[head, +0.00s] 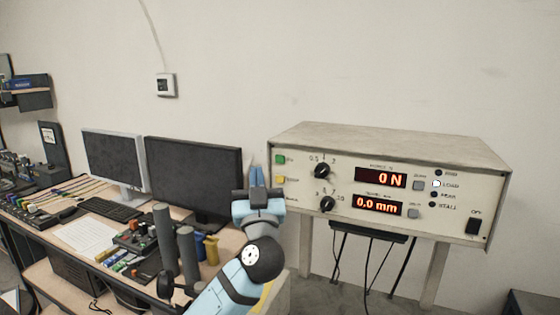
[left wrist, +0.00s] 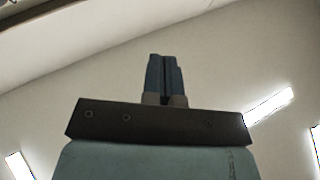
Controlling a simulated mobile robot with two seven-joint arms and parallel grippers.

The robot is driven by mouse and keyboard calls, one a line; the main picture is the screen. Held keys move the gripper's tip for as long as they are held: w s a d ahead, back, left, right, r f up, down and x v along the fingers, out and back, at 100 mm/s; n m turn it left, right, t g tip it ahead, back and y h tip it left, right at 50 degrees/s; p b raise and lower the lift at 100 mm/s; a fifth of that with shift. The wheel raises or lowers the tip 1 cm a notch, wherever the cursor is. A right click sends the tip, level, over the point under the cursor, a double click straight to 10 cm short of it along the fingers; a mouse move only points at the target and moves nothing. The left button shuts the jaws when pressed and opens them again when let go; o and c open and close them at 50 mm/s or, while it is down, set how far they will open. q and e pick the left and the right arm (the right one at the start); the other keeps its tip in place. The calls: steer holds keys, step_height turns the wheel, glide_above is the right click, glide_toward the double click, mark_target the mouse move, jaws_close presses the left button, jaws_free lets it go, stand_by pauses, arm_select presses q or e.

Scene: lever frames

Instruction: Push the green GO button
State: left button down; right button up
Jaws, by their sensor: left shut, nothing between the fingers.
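The green GO button (head: 281,159) is at the upper left of the front panel of a beige control box (head: 400,150). A yellow button (head: 280,180) sits just below it. My left gripper (head: 256,170) is shut and empty, its fingers pointing up, just left of the panel's left edge in the head view. Its fingertips appear a little left of and below the green button; I cannot tell the gap in depth. The left wrist view shows the closed fingers (left wrist: 164,78) against wall and ceiling, with no button in sight. My right gripper is not in view.
The panel has two black knobs (head: 322,171), red displays reading 0 N (head: 381,178) and 0.0 mm, and a black switch (head: 472,227). Left of it, a desk holds two monitors (head: 193,178), a keyboard (head: 110,208) and grey cylinders (head: 164,240).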

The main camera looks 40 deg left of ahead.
mark_target(276, 164)
arm_select(q)
steer(key=w+a, duration=0.1)
steer(key=w, duration=0.1)
steer(key=w+b, duration=0.1)
steer(key=w, duration=0.2)
steer(key=w+a, duration=0.1)
steer(key=w, duration=0.2)
steer(key=shift+a+b, duration=0.3)
steer(key=shift+b, duration=0.1)
stand_by(1.6)
steer(key=shift+w+r+p, duration=0.15)
steer(key=shift+w+p, duration=0.15)
steer(key=shift+p, duration=0.35)
steer(key=shift+w+a, duration=0.1)
